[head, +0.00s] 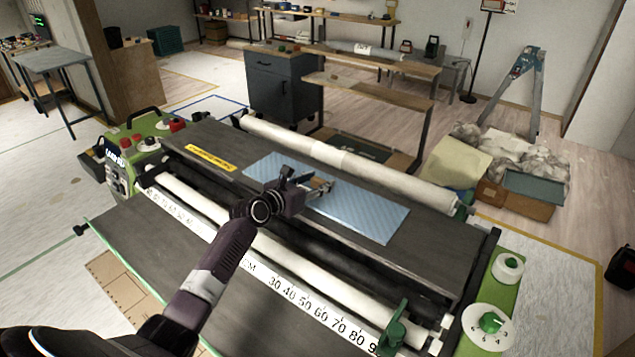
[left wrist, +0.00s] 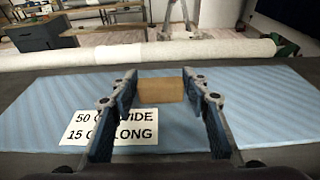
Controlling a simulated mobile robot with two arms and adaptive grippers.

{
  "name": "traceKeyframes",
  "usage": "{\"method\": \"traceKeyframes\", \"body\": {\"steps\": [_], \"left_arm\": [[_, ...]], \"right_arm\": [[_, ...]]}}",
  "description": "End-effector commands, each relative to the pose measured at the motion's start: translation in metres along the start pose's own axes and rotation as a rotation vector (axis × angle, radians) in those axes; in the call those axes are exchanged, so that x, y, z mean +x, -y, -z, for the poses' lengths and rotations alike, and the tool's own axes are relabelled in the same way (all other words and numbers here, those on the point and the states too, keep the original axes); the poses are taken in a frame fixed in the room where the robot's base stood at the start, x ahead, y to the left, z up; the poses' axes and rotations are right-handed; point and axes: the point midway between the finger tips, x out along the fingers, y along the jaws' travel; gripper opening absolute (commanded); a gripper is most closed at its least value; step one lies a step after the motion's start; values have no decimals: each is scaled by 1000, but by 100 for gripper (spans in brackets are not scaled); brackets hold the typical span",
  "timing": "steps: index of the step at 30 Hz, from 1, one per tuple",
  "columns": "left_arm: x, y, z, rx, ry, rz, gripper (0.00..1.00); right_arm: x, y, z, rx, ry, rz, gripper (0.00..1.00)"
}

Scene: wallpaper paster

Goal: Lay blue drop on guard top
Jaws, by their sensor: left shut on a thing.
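The blue drop (head: 370,216) is a light blue patterned sheet lying flat, as far as I can see, on the dark guard top (head: 440,252) of the pasting machine. It also fills the middle of the left wrist view (left wrist: 265,105). My left gripper (head: 322,187) is over the middle of the sheet, its fingers shut on a small tan block (left wrist: 161,90) at the sheet. I cannot tell whether the block is fixed to it. A white size label (left wrist: 108,127) lies on the sheet, partly hidden by a finger. My right gripper is not in view.
A white roller (head: 345,160) runs behind the guard top, and another lies in front of it above a number scale (head: 320,310). Green end panels with knobs (head: 490,322) stand at both sides. A yellow label (head: 210,157) is on the guard top's left part.

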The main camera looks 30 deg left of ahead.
Motion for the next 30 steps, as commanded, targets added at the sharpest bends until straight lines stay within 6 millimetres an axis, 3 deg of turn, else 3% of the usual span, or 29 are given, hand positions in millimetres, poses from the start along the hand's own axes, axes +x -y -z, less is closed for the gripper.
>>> {"method": "traceKeyframes", "body": {"steps": [4,5,9,20,26,30], "left_arm": [[1,0,2,-2,2,0,15],[1,0,3,-2,0,0,44],[1,0,2,-1,0,0,59],[-1,0,-2,2,1,0,60],[-24,1,0,0,-1,1,60],[-51,1,0,0,1,1,60]], "right_arm": [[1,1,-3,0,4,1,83],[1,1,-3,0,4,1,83],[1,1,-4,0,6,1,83],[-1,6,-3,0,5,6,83],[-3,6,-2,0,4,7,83],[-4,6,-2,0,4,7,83]]}}
